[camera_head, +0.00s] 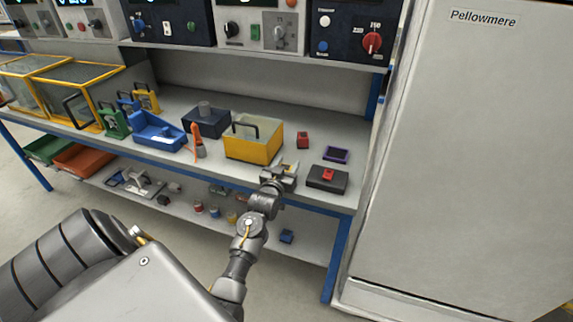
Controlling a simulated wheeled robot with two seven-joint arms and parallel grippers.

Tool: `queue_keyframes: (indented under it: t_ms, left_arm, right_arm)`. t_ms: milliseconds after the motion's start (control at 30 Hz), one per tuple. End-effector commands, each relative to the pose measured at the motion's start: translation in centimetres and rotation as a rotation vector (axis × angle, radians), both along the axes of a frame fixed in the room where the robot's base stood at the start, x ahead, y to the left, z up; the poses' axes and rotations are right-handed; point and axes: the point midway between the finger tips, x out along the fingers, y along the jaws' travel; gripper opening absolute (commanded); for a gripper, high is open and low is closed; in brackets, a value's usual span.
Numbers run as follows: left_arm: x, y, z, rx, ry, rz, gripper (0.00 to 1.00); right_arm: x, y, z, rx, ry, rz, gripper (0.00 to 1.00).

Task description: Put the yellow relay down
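My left gripper (281,172) is at the bench's front edge, just in front of the right corner of a yellow box (252,150). The gripper is small and grey here, and I cannot tell whether its fingers are open or shut. I cannot make out a small yellow relay in or beside it. The yellow box has a greyish top and a dark handle, and it stands on the bench. A small red block (303,140) stands to its right. Another red piece (328,174) sits on a black base (327,185) right of my gripper. My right gripper is not in view.
A purple tray (337,154) lies behind the black base. A blue bin (158,132), a dark box (205,122) and an orange-handled tool (196,138) stand to the left. Control panels hang above the bench (318,201). A tall pale cabinet (462,170) closes off the right.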

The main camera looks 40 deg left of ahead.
Motion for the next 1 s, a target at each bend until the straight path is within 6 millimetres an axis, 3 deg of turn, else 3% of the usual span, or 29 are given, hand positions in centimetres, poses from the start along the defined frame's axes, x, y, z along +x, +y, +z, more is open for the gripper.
queue_keyframes:
  t_ms: [33,167,433,567,1000]
  left_arm:
    - [0.0,0.0,0.0,0.0,0.001,0.0,0.5]
    - [0.0,0.0,0.0,0.0,0.001,0.0,0.67]
    - [0.0,0.0,0.0,0.0,0.0,0.0,0.67]
    - [0.0,0.0,-0.4,0.0,-0.002,0.001,0.67]
    - [-8.1,-2.3,0.0,0.0,0.001,0.0,0.67]
  right_arm:
    - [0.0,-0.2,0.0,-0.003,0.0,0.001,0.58]
    - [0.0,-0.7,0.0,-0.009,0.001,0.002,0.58]
    - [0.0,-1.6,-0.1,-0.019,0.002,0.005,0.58]
    - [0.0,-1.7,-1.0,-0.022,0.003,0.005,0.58]
    - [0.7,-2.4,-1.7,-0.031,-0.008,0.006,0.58]
